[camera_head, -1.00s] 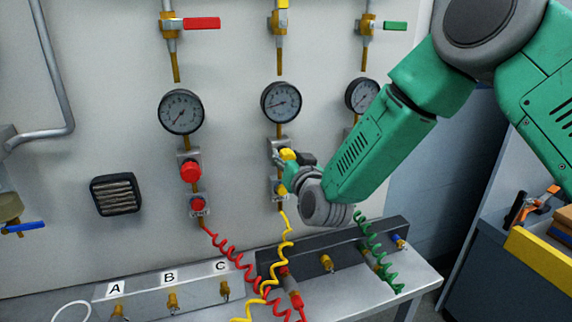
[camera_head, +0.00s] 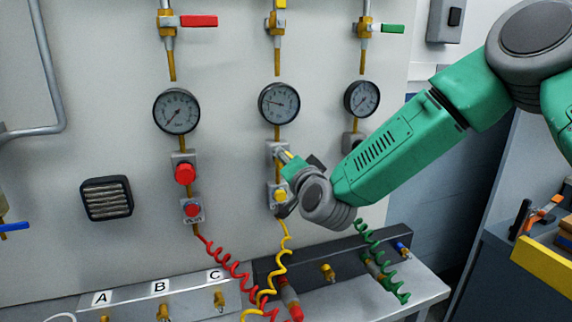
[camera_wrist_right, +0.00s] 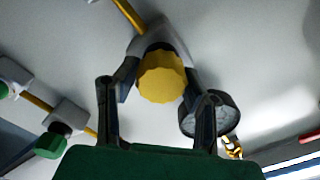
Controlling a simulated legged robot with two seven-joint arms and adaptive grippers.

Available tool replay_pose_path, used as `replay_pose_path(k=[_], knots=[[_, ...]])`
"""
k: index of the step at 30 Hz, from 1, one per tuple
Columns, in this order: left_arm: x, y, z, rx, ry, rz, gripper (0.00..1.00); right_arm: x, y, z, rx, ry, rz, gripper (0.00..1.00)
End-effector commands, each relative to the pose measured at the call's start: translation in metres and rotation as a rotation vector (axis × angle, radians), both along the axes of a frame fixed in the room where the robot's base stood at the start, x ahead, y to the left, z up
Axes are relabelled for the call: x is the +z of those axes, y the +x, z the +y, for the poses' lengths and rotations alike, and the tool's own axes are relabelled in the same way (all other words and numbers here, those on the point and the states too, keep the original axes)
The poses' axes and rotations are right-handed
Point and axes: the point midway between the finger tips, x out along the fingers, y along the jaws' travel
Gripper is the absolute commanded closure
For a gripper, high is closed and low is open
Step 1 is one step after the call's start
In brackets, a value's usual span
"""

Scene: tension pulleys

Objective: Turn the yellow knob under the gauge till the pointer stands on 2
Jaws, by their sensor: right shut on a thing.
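The yellow knob sits on the pipe under the middle gauge (camera_head: 279,103). In the head view it is mostly hidden behind my right gripper (camera_head: 289,163). In the right wrist view the ribbed yellow knob (camera_wrist_right: 162,78) lies between the two dark fingers of my right gripper (camera_wrist_right: 157,105), which is shut on it. The gauge's pointer points left and slightly up; its numbers are too small to read. The gauge (camera_wrist_right: 212,115) also shows in the wrist view, partly behind a finger. My left gripper is not in view.
A lower yellow button (camera_head: 280,196) sits just below the gripper. A red knob (camera_head: 185,173) and red-column gauge (camera_head: 176,111) stand left; another gauge (camera_head: 362,98) stands right. Coiled yellow (camera_head: 282,250), red and green hoses hang below, above a bench.

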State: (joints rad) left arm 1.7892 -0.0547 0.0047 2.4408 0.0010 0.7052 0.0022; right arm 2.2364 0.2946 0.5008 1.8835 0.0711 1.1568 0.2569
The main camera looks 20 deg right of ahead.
Motion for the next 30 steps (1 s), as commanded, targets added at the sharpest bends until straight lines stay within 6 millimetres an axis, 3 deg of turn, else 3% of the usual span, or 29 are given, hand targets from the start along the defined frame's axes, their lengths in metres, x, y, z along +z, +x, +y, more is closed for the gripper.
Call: replay_pose_path(k=[1, 14, 15, 16, 26, 30], knots=[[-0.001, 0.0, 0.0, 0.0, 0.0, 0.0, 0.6, -0.008, -0.002, 0.001, 0.004, 0.004, 0.017, 0.91], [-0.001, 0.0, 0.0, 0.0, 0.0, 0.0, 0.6, -0.008, -0.002, 0.001, 0.004, 0.01, 0.019, 0.91], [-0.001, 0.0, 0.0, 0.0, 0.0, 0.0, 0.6, -0.008, -0.002, 0.001, 0.004, 0.01, 0.019, 0.56], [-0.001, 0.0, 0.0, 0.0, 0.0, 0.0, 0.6, -0.008, -0.002, 0.001, 0.003, 0.01, 0.018, 0.45], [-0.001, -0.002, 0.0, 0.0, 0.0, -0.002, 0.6, -0.003, -0.003, 0.0, 0.001, 0.012, 0.007, 0.43], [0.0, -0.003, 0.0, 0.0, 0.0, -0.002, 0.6, -0.003, -0.015, 0.0, 0.002, 0.012, 0.007, 0.43]])
